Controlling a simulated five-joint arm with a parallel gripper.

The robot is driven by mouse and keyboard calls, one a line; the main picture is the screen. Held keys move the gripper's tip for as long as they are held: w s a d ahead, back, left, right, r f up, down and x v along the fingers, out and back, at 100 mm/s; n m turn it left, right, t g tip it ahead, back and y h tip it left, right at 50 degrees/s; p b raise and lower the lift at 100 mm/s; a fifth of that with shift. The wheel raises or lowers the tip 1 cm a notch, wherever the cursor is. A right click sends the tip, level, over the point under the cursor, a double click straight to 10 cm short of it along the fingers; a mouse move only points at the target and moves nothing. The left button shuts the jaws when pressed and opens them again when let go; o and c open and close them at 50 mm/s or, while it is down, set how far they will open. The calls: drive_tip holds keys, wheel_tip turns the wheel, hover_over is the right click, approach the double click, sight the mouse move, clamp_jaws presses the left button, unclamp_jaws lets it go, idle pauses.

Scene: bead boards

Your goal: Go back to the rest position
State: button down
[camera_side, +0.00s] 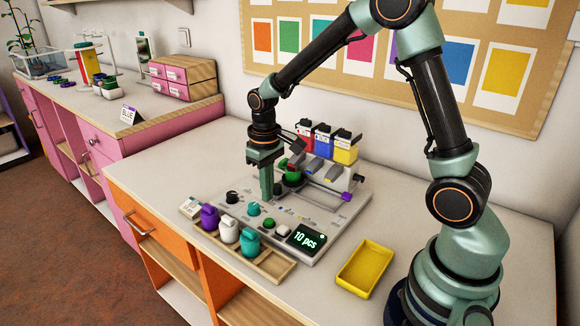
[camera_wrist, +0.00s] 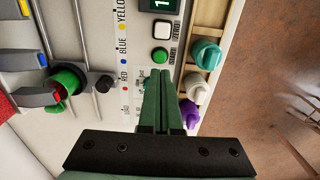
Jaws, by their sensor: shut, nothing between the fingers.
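My gripper (camera_side: 266,184) is shut and empty, pointing down over the left part of the grey bead board (camera_side: 322,249). In the wrist view my gripper (camera_wrist: 164,75) has its green fingers together, over the board near the knobs and the blue, red and yellow labels. The fingers hide part of the board there. From the side view I cannot tell whether the fingertips touch the board. A display (camera_side: 306,238) on the board reads "10 pcs". A green cup (camera_side: 291,176) stands under the dispensers and also shows in the wrist view (camera_wrist: 68,81).
Red, blue and yellow dispensers (camera_side: 323,141) stand behind the board. A wooden tray (camera_side: 281,268) with purple, white and teal bottles lies in front. An empty yellow tray (camera_side: 365,268) sits to the right, near my base. The tabletop at left (camera_side: 165,165) is clear.

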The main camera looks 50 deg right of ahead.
drive_tip(key=shift+r, duration=0.15)
drive_tip(key=s+a+r+t, duration=0.1)
drive_tip(key=s+r+t, duration=0.4)
drive_tip(key=s+r, duration=0.7)
drive_tip(key=shift+s+a+r+t, duration=0.15)
drive_tip(key=shift+a+r+t, duration=0.2)
drive_tip(key=shift+r, duration=1)
idle(2.8)
